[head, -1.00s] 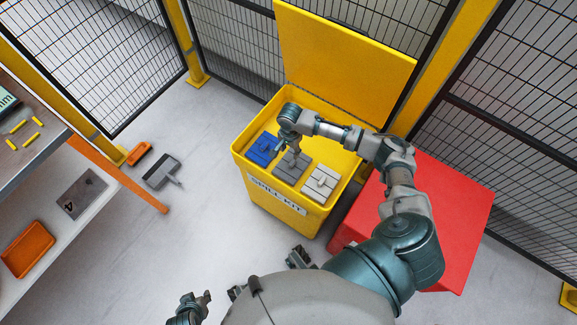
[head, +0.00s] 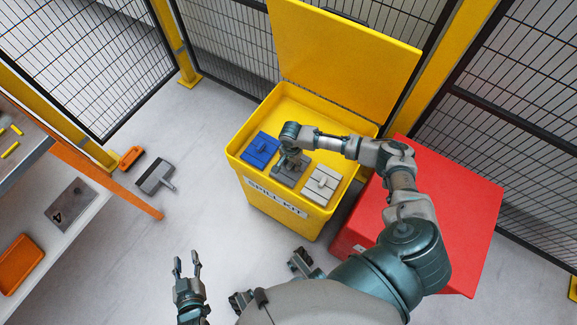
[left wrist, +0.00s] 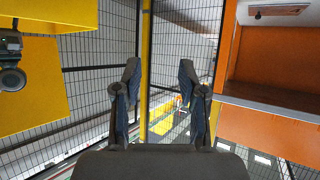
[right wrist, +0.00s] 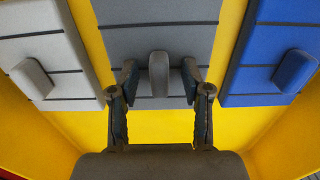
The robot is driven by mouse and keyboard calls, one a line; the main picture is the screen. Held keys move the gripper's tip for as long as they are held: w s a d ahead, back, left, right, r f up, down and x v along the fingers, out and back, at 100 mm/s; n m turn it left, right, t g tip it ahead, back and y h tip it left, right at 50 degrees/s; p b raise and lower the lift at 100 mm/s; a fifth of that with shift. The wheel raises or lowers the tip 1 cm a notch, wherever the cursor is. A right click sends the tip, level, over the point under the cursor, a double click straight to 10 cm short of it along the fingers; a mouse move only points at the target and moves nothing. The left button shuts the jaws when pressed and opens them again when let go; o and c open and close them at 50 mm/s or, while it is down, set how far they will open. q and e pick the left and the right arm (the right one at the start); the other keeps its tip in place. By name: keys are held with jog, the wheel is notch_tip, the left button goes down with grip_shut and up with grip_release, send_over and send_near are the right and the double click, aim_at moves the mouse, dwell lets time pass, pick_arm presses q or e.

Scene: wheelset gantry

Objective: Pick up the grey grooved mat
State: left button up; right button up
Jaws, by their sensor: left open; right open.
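The grey grooved mat (head: 291,176) lies in the yellow spill kit bin (head: 238,160), between a blue mat (head: 261,148) and a pale grey mat (head: 320,184). In the right wrist view the grey mat (right wrist: 128,52) has dark grooves and a raised rounded handle (right wrist: 158,74). My right gripper (right wrist: 160,85) is open, with one fingertip on each side of that handle; I cannot tell whether they touch it. In the head view my right arm partly hides the mat. My left gripper (head: 187,262) is open and empty, over the floor left of my body.
The bin's yellow lid (head: 345,50) stands open at the back. A red box (head: 440,215) is right of the bin. A dustpan-like grey tool (head: 157,177) and an orange-handled brush (head: 131,157) lie on the floor. A shelf with an orange tray (head: 20,262) is at left.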

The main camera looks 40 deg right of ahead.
jog(key=shift+d+f, duration=0.1)
jog(key=shift+d, duration=0.25)
jog(key=shift+a, duration=0.4)
jog(key=c, duration=0.9)
jog(key=shift+a, duration=0.2)
grip_shut()
jog(key=shift+d, duration=0.1)
